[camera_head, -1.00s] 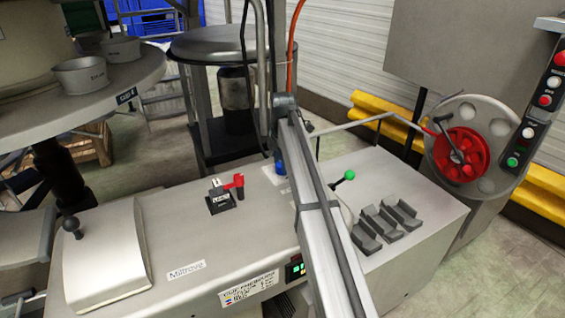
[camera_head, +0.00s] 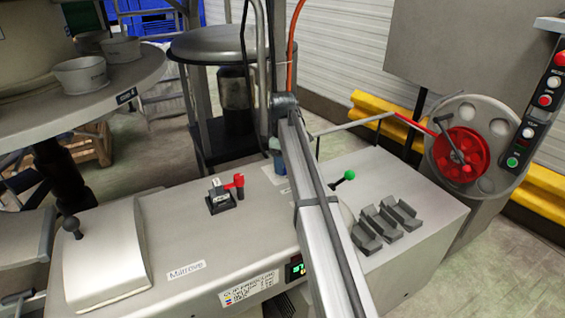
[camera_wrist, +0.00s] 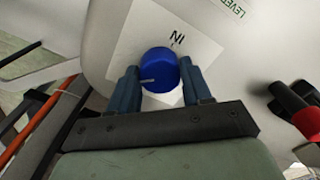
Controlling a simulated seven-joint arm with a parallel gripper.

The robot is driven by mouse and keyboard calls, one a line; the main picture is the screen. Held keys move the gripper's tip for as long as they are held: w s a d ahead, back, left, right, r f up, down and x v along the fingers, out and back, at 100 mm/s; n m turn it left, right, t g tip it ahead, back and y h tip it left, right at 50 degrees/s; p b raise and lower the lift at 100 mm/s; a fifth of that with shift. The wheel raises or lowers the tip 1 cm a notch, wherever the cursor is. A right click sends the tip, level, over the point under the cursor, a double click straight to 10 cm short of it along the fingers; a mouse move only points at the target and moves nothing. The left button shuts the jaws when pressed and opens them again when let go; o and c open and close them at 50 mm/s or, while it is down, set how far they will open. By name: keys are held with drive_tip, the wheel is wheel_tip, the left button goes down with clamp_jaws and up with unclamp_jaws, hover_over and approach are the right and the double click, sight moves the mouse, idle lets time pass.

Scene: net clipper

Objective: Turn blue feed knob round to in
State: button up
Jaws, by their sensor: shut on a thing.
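The blue feed knob (camera_wrist: 158,68) sits on a white label plate (camera_wrist: 125,45) in the wrist view. The word IN and a small tick mark are printed on the plate, beyond the knob. A short white line on the knob points to the left, away from the IN tick. My gripper (camera_wrist: 160,84) is shut on the knob, with one blue-grey finger on each side.
A red-handled lever (camera_head: 238,182) stands left of the knob on the grey machine top (camera_head: 190,235). A green-tipped lever (camera_head: 348,175) and several dark trays (camera_head: 380,226) lie to the right. A red handwheel (camera_head: 460,155) is farther right.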

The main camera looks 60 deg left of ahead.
drive_tip(key=m, duration=1.2)
drive_tip(key=shift+m, duration=0.4)
drive_tip(key=m, duration=1.3)
drive_tip(key=o, duration=1.1)
drive_tip(key=shift+c, duration=0.2)
drive_tip(key=shift+r, duration=0.1)
wheel_tip(320, 180, up, 14)
